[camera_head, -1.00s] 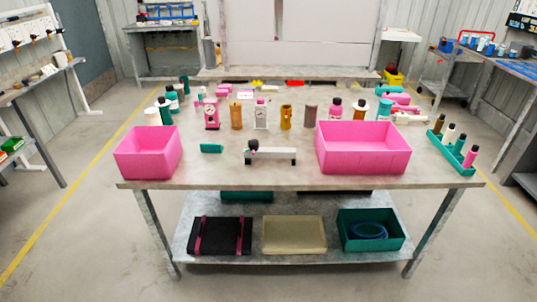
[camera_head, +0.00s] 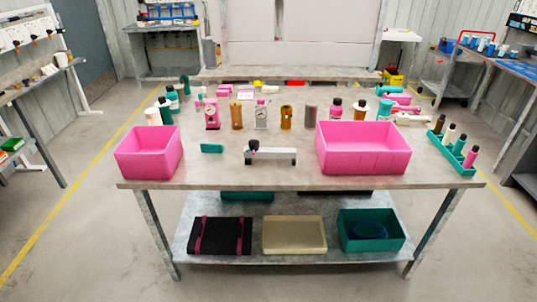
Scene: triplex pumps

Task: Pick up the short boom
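A short pale grey bar (camera_head: 273,157) with dark ends and a black and pink knob at its left end lies near the front middle of the table (camera_head: 220,178). It looks like the short boom, but I cannot tell for sure at this size. It lies crosswise, with bare tabletop in front of it. Neither of my grippers is in view.
A pink bin (camera_head: 148,165) stands at the front left and a larger pink bin (camera_head: 363,160) right of the bar. A small teal block (camera_head: 211,148) lies to its left. Several upright cylinders and gauges, such as an orange one (camera_head: 286,117), stand behind. A teal rack (camera_head: 459,165) holds bottles at the right edge.

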